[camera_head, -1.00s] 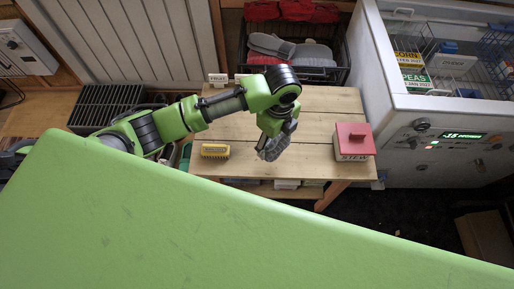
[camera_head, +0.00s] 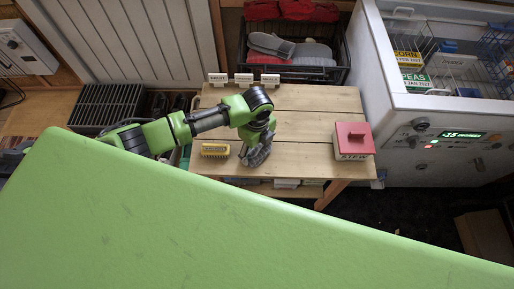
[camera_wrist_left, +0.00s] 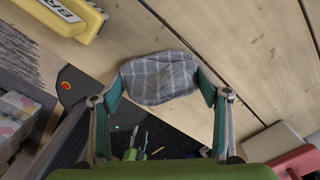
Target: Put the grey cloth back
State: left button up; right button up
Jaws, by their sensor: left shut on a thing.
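The grey cloth (camera_head: 257,157) is a bunched, checked piece of fabric over the front part of the wooden table (camera_head: 310,128). In the left wrist view the cloth (camera_wrist_left: 158,78) lies between the two green-padded fingers of my left gripper (camera_wrist_left: 163,84). My left gripper (camera_head: 258,149) is shut on it, reaching down from the left just right of the yellow brush. In the left wrist view the cloth is in front of the tabletop near its edge; I cannot tell whether it touches the wood. My right gripper is not in view.
A yellow brush (camera_head: 215,150) lies at the table's left front. A red-lidded STEW box (camera_head: 353,141) stands at the right. Small label cards (camera_head: 243,79) line the back edge. An open freezer (camera_head: 440,125) stands right.

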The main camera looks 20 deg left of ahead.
pick_arm(q)
jog(key=shift+f, duration=0.1)
jog(key=o, duration=1.1)
jog(key=shift+c, duration=0.2)
notch_tip(320, 180, up, 12)
jog(key=shift+r, duration=0.15)
